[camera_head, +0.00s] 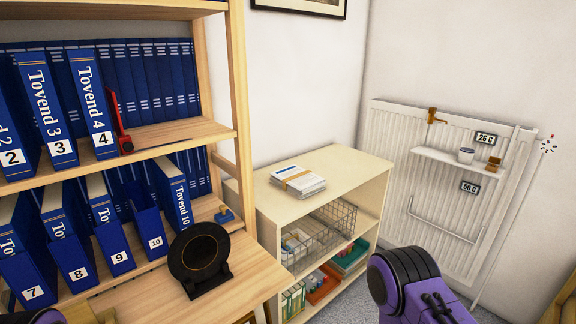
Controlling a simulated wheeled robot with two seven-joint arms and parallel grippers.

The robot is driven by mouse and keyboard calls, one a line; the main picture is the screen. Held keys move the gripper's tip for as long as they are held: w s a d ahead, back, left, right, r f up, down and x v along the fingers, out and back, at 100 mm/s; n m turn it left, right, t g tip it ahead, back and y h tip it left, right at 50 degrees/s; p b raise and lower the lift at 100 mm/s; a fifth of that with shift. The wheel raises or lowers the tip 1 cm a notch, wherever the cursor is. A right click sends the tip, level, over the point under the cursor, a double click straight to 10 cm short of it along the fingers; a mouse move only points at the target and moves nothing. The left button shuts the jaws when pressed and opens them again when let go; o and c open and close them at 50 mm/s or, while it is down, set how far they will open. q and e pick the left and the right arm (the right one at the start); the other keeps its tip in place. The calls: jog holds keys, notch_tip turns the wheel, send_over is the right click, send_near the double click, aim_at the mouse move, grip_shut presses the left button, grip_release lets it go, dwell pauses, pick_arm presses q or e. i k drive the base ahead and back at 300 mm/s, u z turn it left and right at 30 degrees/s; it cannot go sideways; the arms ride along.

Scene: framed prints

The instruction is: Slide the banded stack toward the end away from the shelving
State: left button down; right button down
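The banded stack (298,181) is a small flat pile of white papers or booklets with a tan band around it. It lies on the top of a low cream cabinet (345,163), around the middle. Bare top shows on both sides of it. The wooden shelving (240,95) stands to the left of the cabinet. A purple and dark grey link of my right arm shows at the bottom right, in front of the radiator and apart from the stack. Neither gripper's fingers can be seen.
Below the cabinet top are a wire basket (325,232) and several books. Blue binders (92,105) fill the shelving. A black round object (199,256) stands on a wooden surface at the lower left. A white radiator (455,190) with a small shelf is on the right wall.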

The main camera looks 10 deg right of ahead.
aim_at(297, 181)
jog(key=z, duration=1.2)
jog(key=i, duration=0.75)
jog(key=z, duration=0.5)
jog(key=i, duration=1.9)
jog(key=u, duration=0.4)
